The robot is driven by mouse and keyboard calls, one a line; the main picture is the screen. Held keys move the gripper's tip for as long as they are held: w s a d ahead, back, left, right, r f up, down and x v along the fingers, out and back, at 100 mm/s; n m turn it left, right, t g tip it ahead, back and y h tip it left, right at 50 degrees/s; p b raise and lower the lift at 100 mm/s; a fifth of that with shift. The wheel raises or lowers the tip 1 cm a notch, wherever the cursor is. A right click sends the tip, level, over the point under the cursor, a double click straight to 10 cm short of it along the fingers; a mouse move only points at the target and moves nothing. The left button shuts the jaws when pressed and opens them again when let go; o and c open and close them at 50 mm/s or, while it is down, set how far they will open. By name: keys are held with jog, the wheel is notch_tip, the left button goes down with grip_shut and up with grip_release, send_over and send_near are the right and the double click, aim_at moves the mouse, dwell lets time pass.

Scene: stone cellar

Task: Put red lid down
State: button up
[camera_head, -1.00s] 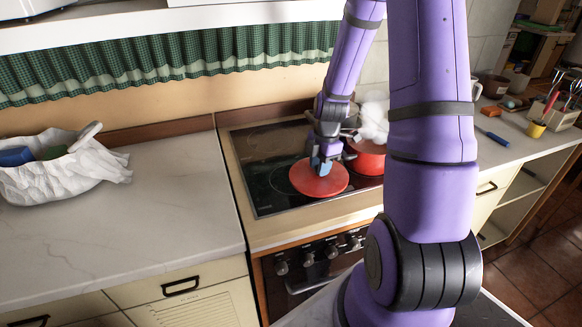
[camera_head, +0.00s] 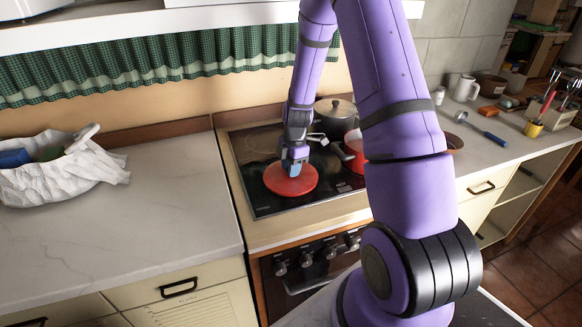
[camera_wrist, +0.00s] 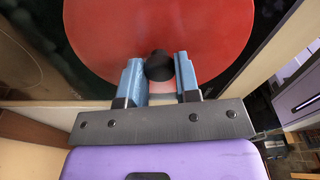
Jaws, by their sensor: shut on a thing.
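The red lid (camera_head: 291,181) is a round disc over the left part of the black stovetop (camera_head: 262,146). I cannot tell whether it touches the glass. My gripper (camera_head: 294,166) is above the lid's middle, shut on its black knob. In the wrist view the lid (camera_wrist: 160,25) fills the upper middle, and its black knob (camera_wrist: 159,66) sits between the blue fingers of my gripper (camera_wrist: 160,80). A red pot (camera_head: 354,150) stands on the stove to the right of the lid, partly hidden by my arm.
A dark pot with a metal lid (camera_head: 336,112) stands at the back of the stove. A white bag with things in it (camera_head: 62,181) lies on the left counter (camera_head: 150,215), which is otherwise clear. A blue-handled ladle (camera_head: 494,139), a mug (camera_head: 466,89) and a yellow cup (camera_head: 534,128) are on the right counter.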

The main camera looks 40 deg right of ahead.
jog(key=o, duration=1)
jog(key=shift+f, duration=0.1)
jog(key=s+a+r+m+t, duration=0.1)
jog(key=s+a+r+m, duration=0.1)
jog(key=r, duration=0.9)
jog(key=s+a+r+m, duration=0.1)
jog(key=s+r+m, duration=0.1)
jog(key=r, duration=0.9)
jog(key=s+a+r+m+t, duration=0.1)
jog(key=s+a+r+m, duration=0.2)
jog(key=s, duration=0.4)
jog(key=s+a+r+m+t+h, duration=0.1)
jog(key=s+a+r+m, duration=0.2)
jog(key=s+r+m, duration=0.2)
jog(key=s+a+r+m+t, duration=0.2)
jog(key=s+a+r+m, duration=0.2)
jog(key=s, duration=0.6)
jog(key=shift+s+r+m, duration=0.4)
jog(key=shift+r+m, duration=0.2)
jog(key=shift+r, duration=0.6)
